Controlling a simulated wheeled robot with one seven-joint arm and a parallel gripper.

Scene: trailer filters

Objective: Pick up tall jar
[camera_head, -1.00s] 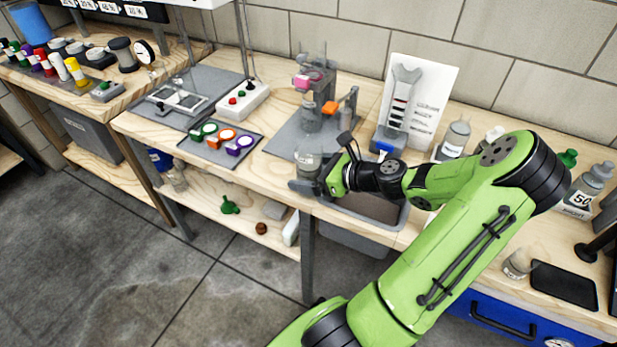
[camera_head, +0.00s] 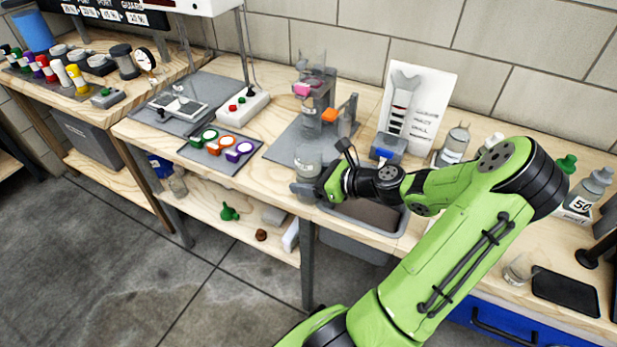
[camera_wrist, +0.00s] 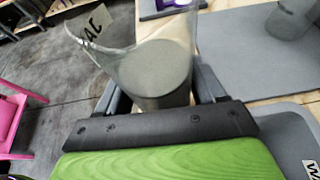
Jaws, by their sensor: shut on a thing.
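The tall jar (camera_wrist: 163,65) is a clear glass vessel with a grey content or base, and a label with dark letters shows on its left side in the wrist view. In the head view the jar (camera_head: 308,160) is at the front edge of the wooden bench. My gripper (camera_head: 304,190) is shut on it. In the wrist view the two fingers of my gripper (camera_wrist: 165,92) lie on either side of the jar's lower part. Whether the jar's bottom touches the bench is hidden by my gripper.
A grey mat with a clamp stand (camera_head: 325,105) and a glass vessel is behind the jar. A grey sink-like bin (camera_head: 405,218) is set at the front edge, right of my gripper. Bottles (camera_head: 455,143) stand at the right.

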